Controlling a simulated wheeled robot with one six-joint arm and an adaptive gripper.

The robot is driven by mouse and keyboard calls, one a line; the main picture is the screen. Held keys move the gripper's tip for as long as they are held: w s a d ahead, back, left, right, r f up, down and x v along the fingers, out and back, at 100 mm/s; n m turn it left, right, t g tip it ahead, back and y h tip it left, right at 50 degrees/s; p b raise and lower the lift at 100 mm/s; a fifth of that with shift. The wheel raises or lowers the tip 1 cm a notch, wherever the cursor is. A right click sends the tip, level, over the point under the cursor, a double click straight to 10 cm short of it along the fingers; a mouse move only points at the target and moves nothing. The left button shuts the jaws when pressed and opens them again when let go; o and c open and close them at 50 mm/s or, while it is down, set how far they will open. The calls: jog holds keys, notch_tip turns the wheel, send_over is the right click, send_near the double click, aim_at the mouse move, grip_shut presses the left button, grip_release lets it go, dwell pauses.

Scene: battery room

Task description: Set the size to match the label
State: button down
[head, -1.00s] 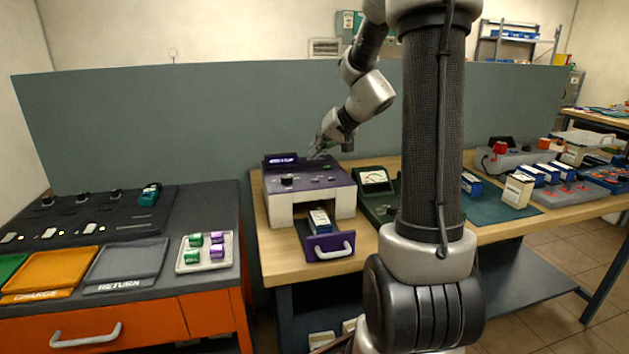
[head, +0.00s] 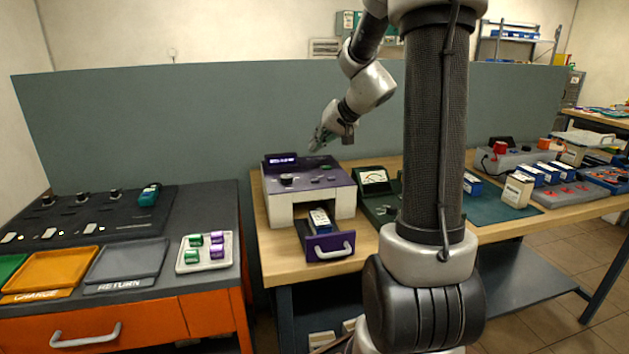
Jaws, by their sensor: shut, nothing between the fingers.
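A purple and white machine (head: 335,207) stands on the wooden bench. It has a small lit display (head: 283,160) at its back left, too small to read, a dark knob (head: 287,179) and some small controls on its top. Its purple drawer (head: 318,243) with a white handle is pulled out in front. A blue and white battery (head: 319,219) lies in the drawer; its label cannot be read. My gripper (head: 314,148) is shut and empty, just above the back of the machine's top, right of the display. It appears apart from the controls.
A green meter (head: 373,180) stands close to the machine's right. Left are an orange tray (head: 50,270), a grey return tray (head: 128,262) and a white tray (head: 179,267) with green and purple cells. A grey-green partition rises behind.

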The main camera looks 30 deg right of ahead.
aim_at(317, 178)
jog(key=shift+f, duration=3.45)
jog(key=shift+f, duration=0.4)
jog(key=shift+f, duration=0.35)
jog(key=shift+r, duration=0.75)
jog(key=shift+r, duration=2.55)
